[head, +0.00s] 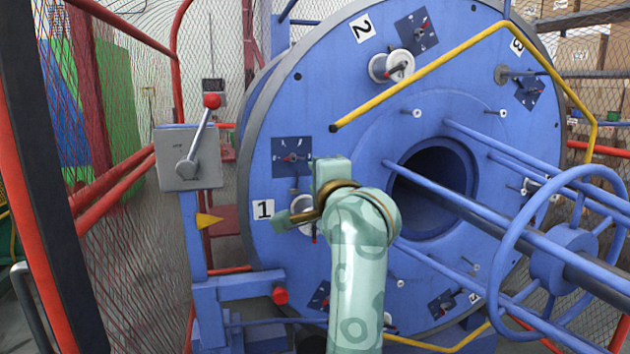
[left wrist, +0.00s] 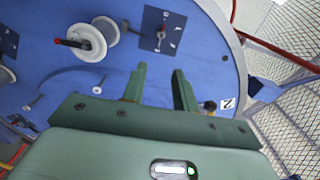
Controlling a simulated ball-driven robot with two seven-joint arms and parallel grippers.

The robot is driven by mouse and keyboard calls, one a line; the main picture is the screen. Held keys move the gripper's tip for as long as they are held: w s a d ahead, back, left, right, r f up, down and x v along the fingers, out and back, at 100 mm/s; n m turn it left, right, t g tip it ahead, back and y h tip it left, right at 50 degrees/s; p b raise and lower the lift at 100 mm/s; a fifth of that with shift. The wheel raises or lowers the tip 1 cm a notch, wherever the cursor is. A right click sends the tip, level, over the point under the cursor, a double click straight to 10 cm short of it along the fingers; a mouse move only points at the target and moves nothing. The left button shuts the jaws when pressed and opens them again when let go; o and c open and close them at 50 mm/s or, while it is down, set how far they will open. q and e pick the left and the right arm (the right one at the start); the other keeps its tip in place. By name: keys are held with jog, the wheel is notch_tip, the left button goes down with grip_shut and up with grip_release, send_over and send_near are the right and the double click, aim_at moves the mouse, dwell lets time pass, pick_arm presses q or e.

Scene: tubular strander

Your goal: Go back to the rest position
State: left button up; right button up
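My left gripper (head: 292,218) is at the centre of the head view, in front of the blue strander disc (head: 330,95) by the label 1. It points left in the picture. In the left wrist view its two green fingers (left wrist: 159,72) stand apart with nothing between them. A white spool (head: 305,222) beside the label 1 is partly hidden behind the gripper. A white spool with a red-tipped peg (left wrist: 90,40) shows clear of the fingers in the left wrist view. My right gripper is in neither view.
A grey lever box (head: 188,160) with a red-knobbed lever stands left of the disc. A yellow bent bar (head: 430,78) crosses the disc's front. A blue handwheel (head: 515,235) and shaft lie at right. Red rails (head: 115,190) and wire mesh border the left.

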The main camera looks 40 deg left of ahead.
pick_arm(q)
jog(key=shift+s+d, duration=0.3)
jog(key=shift+d, duration=0.1)
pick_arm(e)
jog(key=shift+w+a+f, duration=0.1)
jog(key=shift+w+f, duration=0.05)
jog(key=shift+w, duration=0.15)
pick_arm(q)
jog(key=shift+f, duration=0.1)
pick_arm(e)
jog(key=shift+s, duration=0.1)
